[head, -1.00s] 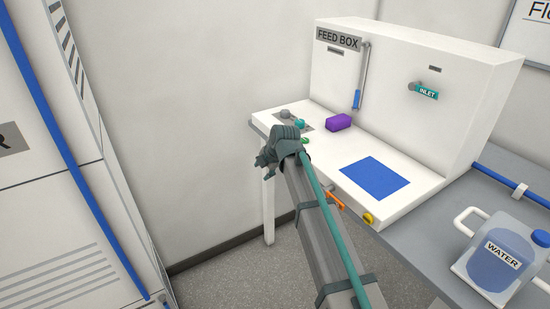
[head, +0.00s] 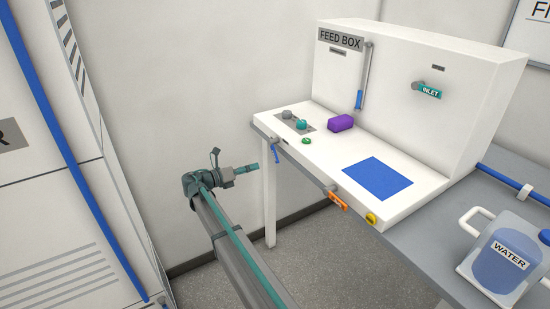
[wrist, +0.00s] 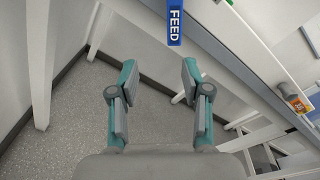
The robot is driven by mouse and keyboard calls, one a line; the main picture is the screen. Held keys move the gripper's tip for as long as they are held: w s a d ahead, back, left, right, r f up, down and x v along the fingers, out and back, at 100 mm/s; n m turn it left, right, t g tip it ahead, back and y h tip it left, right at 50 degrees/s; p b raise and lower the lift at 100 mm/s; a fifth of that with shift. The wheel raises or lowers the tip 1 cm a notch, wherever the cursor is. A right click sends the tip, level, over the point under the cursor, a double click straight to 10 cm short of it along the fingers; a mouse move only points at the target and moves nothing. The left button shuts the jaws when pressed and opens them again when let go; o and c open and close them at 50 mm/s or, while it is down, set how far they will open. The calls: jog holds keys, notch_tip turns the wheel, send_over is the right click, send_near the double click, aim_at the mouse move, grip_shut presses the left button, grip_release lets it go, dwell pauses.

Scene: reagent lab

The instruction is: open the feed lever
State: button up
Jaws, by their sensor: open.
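The feed lever is a blue handle (head: 275,153) hanging down from the front edge of the feed box base, near its left end. In the wrist view its blue FEED label (wrist: 174,24) shows at the top, beyond the fingers and slightly right of centre. My gripper (head: 254,167) is just left of the lever in the head view, a little below the bench edge. In the wrist view my gripper (wrist: 158,72) has its two teal fingers apart with nothing between them. No contact with the lever shows.
An orange lever (head: 338,201) and a yellow knob (head: 371,218) sit farther right along the same front edge. A purple block (head: 341,123) and a blue pad (head: 377,177) lie on the base. A water jug (head: 507,255) stands at right. Floor space is free at left.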

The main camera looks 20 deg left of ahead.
aim_at(275, 157)
jog(key=shift+h, duration=0.3)
jog(key=x, duration=0.3)
jog(key=r+p+x, duration=0.1)
jog(key=x, duration=0.3)
jog(key=r+x, duration=0.1)
jog(key=x, duration=0.3)
jog(key=shift+s+d, duration=0.15)
jog(key=shift+d, duration=0.05)
jog(key=shift+c, duration=0.3)
grip_shut()
